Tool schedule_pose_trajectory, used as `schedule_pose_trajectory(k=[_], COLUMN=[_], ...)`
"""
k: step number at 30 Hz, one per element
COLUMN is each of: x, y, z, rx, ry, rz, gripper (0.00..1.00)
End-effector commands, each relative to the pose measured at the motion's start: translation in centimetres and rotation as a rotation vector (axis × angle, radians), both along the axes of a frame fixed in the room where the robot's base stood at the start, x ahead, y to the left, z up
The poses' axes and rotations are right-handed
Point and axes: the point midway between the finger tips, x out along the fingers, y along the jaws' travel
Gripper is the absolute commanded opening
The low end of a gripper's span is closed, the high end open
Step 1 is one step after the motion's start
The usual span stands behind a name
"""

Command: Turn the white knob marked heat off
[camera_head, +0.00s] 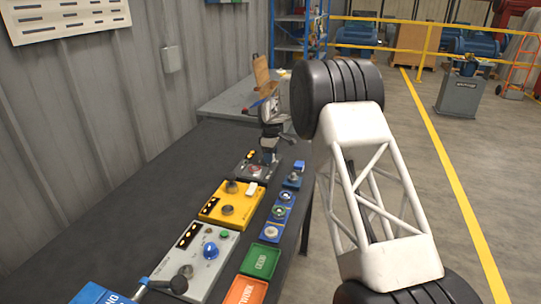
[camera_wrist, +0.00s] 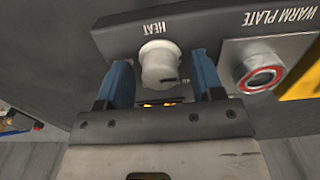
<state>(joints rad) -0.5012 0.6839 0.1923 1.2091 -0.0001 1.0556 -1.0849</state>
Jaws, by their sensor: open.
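The white knob marked HEAT (camera_wrist: 161,62) is on a dark grey panel (camera_wrist: 125,38) in the wrist view, its label upside down. A short dark mark shows near the knob's lower right. My gripper (camera_wrist: 163,78) is open, with one blue finger on each side of the knob. A small gap shows on each side; I cannot tell how deep the fingers reach. In the head view my gripper (camera_head: 268,152) is over the far dark panel (camera_head: 244,167), and I cannot make out the knob there.
A red-ringed WARM PLATE button (camera_wrist: 260,78) is beside the knob. Nearer on the dark table (camera_head: 150,190) are a yellow panel (camera_head: 213,213), a grey panel (camera_head: 207,275), small blue boxes (camera_head: 272,224) and a green tray (camera_head: 246,269). A corrugated wall stands left.

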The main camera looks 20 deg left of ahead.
Motion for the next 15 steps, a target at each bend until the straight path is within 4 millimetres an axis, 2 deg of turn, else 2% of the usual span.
schedule_pose_trajectory(k=[8,15], x=[0.0,0.0], y=[0.0,0.0], z=[0.6,2.9], rx=[0.0,0.001], ry=[-0.001,-0.001], rz=[0.0,0.0], gripper=[0.61,0.61])
